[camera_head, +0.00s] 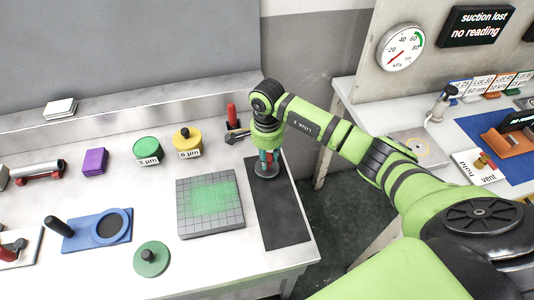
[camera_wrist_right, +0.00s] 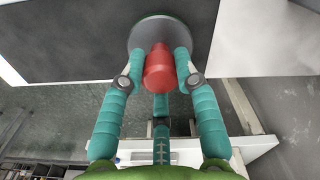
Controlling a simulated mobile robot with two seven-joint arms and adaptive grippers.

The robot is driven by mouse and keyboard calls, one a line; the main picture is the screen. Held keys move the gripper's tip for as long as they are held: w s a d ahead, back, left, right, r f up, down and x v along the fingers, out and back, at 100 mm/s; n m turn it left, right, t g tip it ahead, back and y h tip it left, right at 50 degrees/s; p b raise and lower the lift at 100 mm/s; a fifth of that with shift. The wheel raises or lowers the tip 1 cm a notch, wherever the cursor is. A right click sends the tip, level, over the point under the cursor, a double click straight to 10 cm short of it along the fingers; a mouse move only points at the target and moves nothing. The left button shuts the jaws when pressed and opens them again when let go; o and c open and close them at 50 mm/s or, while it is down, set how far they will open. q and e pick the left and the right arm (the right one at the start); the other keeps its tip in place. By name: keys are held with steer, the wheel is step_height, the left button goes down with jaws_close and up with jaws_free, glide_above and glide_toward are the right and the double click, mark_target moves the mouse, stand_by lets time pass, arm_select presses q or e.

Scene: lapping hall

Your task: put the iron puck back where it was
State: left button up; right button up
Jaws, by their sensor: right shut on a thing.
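My right gripper (camera_head: 267,157) points down over the dark mat (camera_head: 284,222) at the right end of the bench. It is shut on the red knob of the iron puck (camera_head: 266,172), a grey round disc. In the right wrist view the teal fingers of the right gripper (camera_wrist_right: 164,72) close around the red knob, and the grey iron puck (camera_wrist_right: 135,40) shows beyond it with a thin green edge. The puck is upright at the mat's far part; I cannot tell whether it touches the mat. My left gripper is not in view.
A gridded grey plate (camera_head: 210,222) with a green smear lies left of the mat. A red post (camera_head: 232,116) is behind. The near mat is clear.

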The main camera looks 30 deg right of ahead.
steer(key=shift+f, duration=0.15)
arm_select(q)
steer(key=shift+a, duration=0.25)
arm_select(e)
steer(key=shift+f, duration=0.2)
steer(key=o, duration=1.1)
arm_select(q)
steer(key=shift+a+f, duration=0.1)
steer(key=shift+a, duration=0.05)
arm_select(e)
steer(key=shift+r, duration=0.1)
